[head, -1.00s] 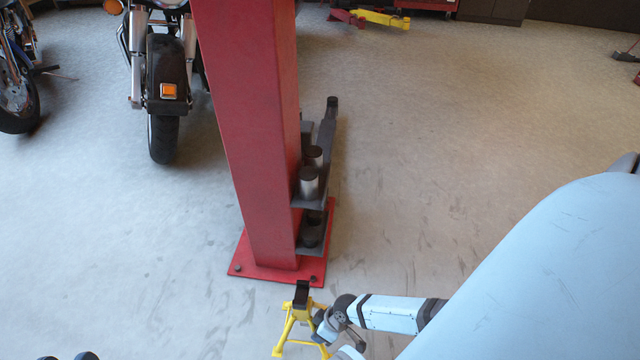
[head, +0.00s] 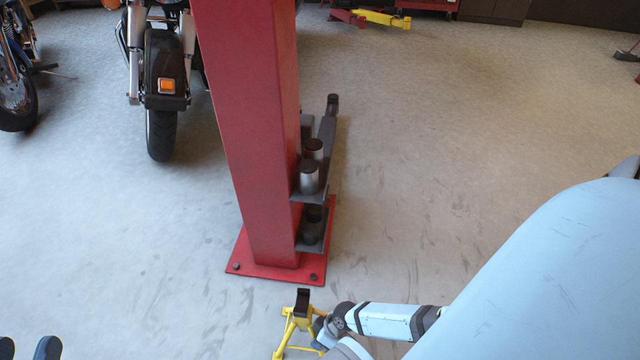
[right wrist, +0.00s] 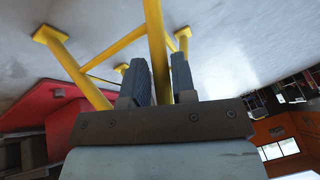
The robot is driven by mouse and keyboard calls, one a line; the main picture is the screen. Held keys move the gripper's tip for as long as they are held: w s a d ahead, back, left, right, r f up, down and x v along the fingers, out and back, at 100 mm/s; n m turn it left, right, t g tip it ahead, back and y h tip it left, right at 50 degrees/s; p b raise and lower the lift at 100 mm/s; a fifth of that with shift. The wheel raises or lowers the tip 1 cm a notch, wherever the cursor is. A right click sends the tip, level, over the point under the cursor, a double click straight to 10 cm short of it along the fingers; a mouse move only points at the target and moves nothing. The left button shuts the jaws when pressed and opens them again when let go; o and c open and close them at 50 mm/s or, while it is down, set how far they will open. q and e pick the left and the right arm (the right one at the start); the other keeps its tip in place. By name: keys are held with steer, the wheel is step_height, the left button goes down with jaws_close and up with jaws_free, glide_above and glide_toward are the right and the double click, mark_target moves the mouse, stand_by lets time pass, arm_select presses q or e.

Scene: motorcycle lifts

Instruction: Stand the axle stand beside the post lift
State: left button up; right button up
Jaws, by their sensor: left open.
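The yellow axle stand (head: 290,331) with a dark saddle is upright at the bottom middle of the head view, just in front of the post lift's base plate. The red post lift (head: 255,140) stands on a bolted red base plate (head: 272,272). My right gripper (head: 323,328) is at the stand's right side. In the right wrist view its fingers (right wrist: 160,82) are shut on a yellow tube of the axle stand (right wrist: 155,40). I cannot tell whether the stand's feet touch the floor. My left gripper (head: 27,348) is open and empty at the bottom left corner.
A motorcycle (head: 163,85) stands behind the post to the left, another (head: 14,85) at the far left. Dark lift arms with pads (head: 312,180) stick out on the post's right side. Open floor lies left and right of the post.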

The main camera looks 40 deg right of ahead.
steer(key=shift+o, duration=1.3)
arm_select(q)
steer(key=shift+s+f, duration=0.15)
steer(key=s+n+p, duration=0.1)
steer(key=p, duration=0.1)
steer(key=d+n+g+p, duration=0.1)
steer(key=n+p, duration=0.1)
steer(key=s+d+f+n+g+y+p, duration=0.1)
steer(key=p, duration=0.1)
steer(key=shift+s, duration=0.35)
arm_select(e)
steer(key=v, duration=1.2)
arm_select(q)
steer(key=shift+r, duration=0.1)
arm_select(e)
steer(key=shift+s, duration=0.1)
